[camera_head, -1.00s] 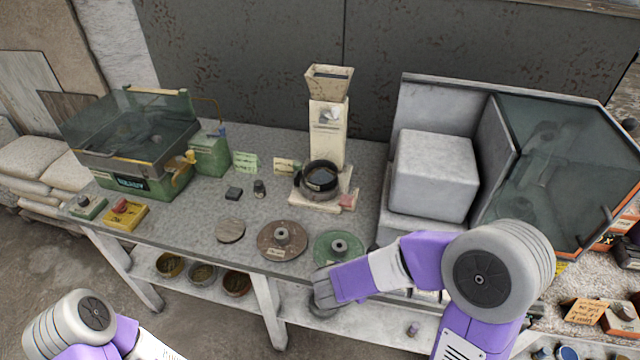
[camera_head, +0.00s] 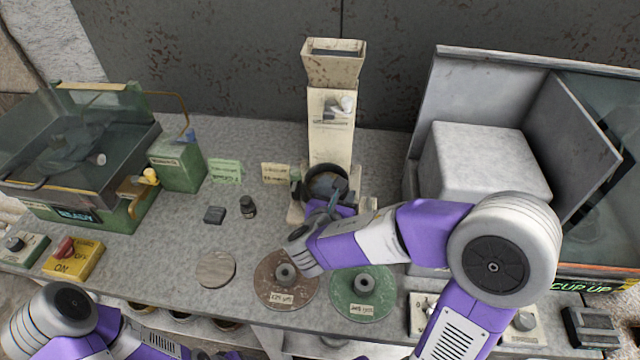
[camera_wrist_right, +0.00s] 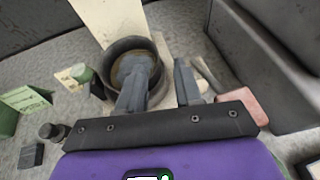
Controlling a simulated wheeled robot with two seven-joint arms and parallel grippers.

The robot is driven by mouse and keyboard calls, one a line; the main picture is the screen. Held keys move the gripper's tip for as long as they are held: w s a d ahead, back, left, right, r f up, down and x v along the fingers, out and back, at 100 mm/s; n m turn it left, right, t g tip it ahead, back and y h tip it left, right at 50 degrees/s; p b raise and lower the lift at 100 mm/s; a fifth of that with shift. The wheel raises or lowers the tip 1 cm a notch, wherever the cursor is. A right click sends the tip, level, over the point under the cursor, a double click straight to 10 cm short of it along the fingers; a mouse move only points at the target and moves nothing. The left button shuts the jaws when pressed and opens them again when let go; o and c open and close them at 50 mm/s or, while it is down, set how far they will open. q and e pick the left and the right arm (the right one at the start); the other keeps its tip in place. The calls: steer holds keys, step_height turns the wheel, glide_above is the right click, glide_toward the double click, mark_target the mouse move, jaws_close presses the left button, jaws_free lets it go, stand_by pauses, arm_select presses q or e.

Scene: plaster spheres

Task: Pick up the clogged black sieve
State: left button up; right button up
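The black sieve (camera_head: 313,178) is a round dark ring with a tan-grey surface inside. It sits on the base of the cream hopper stand (camera_head: 331,120), below its hopper. It also shows in the right wrist view (camera_wrist_right: 108,58). My right gripper (camera_head: 329,204) is at the sieve's near right side, partly covering it. In the right wrist view my right gripper (camera_wrist_right: 160,70) is open, with one finger across the sieve's near edge and the other to its right. Contact cannot be told. My left arm is at the lower left; its gripper is mostly cut off at the bottom edge.
A brown disc (camera_head: 286,290) and a green disc (camera_head: 362,293) lie in front of the stand. A green machine (camera_head: 100,215) with a clear lid is left. A large grey block (camera_head: 484,165) stands right. A pink block (camera_wrist_right: 241,106) lies beside the stand.

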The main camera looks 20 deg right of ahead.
steer(key=b+x, duration=0.1)
steer(key=x, duration=0.2)
steer(key=f+b+x, duration=0.1)
steer(key=x, duration=0.2)
steer(key=a+b+x, duration=0.1)
steer(key=x, duration=0.2)
steer(key=shift+w+d+f+b, duration=0.1)
steer(key=shift+w+f+b, duration=0.2)
steer(key=shift+f, duration=0.2)
arm_select(q)
steer(key=shift+w+f, duration=0.2)
steer(key=shift+f, duration=0.55)
steer(key=shift+w+f, duration=0.25)
steer(key=shift+f, duration=0.5)
steer(key=shift+w+f, duration=0.2)
steer(key=shift+f, duration=0.55)
arm_select(e)
steer(key=shift+s, duration=0.1)
jaws_close()
